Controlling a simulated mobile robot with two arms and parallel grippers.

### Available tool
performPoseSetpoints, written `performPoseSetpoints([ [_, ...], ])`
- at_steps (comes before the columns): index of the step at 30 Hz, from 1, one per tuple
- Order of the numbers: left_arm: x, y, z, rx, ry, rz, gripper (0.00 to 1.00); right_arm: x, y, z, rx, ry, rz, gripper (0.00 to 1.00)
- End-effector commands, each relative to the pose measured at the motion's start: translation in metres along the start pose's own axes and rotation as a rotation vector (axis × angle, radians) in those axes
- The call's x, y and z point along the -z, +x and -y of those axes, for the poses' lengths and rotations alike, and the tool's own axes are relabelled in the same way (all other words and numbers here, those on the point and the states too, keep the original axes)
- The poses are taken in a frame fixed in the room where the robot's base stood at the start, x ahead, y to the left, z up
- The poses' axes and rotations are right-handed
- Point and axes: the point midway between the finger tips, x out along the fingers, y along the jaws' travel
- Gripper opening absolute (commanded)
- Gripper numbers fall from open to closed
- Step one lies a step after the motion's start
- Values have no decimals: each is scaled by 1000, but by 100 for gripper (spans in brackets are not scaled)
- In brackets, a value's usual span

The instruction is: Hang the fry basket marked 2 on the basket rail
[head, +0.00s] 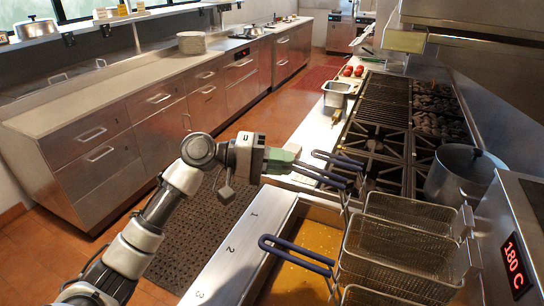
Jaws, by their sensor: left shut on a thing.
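My left gripper (288,160) has green fingers and is shut at the end of a blue basket handle (320,178), above the far end of the fryer. A second blue handle (338,159) is just beyond it. The handles' wire stems run down toward the wire fry baskets. One basket (400,250) is in the middle, with another rim (415,212) behind it and part of a third (375,298) at the bottom edge. A nearer blue handle (295,262) sticks out left over the oil. I cannot read basket numbers, nor tell which basket I hold. Pale brackets (467,218) at the baskets' right may belong to the rail. My right gripper is out of view.
The fryer's front ledge (215,268) is marked 1, 2, 3 from far to near, beside golden oil (300,262). A large pot (462,175) stands right of the burners (385,150). A control panel (515,262) reads 180 C. The floor at left is open, with a dark mat (190,235).

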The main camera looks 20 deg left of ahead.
Motion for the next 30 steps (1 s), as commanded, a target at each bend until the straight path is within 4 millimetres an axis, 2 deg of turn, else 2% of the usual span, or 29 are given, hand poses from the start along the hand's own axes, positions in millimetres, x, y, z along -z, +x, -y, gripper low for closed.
performPoseSetpoints([
  [12,-12,29,-7,-7,-1,1,0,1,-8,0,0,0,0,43],
  [15,-12,29,6,-6,-2,-1,0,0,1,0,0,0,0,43],
  [21,-12,30,20,-6,-1,-1,0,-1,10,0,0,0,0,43],
  [30,-13,31,30,-6,-1,-1,0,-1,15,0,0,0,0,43],
])
